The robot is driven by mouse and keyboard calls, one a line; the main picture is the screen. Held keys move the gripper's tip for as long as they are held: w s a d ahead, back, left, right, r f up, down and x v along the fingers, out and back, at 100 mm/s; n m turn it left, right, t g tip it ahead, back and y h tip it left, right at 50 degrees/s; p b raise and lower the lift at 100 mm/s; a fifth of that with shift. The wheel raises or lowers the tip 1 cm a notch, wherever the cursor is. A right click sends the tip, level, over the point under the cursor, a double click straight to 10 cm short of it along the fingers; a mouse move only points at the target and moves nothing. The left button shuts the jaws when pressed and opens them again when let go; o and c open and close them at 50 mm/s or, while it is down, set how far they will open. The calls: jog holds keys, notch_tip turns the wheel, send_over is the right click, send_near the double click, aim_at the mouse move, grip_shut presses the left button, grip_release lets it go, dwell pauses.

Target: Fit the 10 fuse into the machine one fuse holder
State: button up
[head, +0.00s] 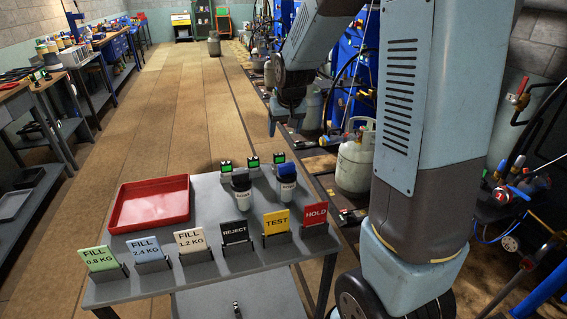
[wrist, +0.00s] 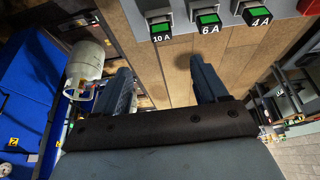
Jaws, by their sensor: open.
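Three fuses with green faces stand in a row at the back of the grey cart. In the wrist view they read 10 A (wrist: 160,29), 6 A (wrist: 208,22) and 4 A (wrist: 257,14). The 10 A fuse is the leftmost there, near the top edge. My gripper (wrist: 161,66) is open, with nothing between its fingers, and the wooden floor shows through the gap. In the head view my gripper (head: 284,121) hangs beyond the cart's back edge, apart from the fuses. I cannot make out the machine one fuse holder in either view.
The grey cart (head: 205,190) holds a red tray (head: 150,204), two labelled holders with dark and blue tops (head: 241,190), and several upright tags, including HOLD (head: 315,214). Gas cylinders (head: 355,160) and blue frames stand at right. The wooden floor (head: 150,110) on the left is clear.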

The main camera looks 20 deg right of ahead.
aim_at(279, 154)
jog(key=shift+x, duration=7.05)
jog(key=shift+a, duration=0.15)
jog(key=shift+c, duration=0.2)
jog(key=c, duration=1)
jog(key=shift+r, duration=0.15)
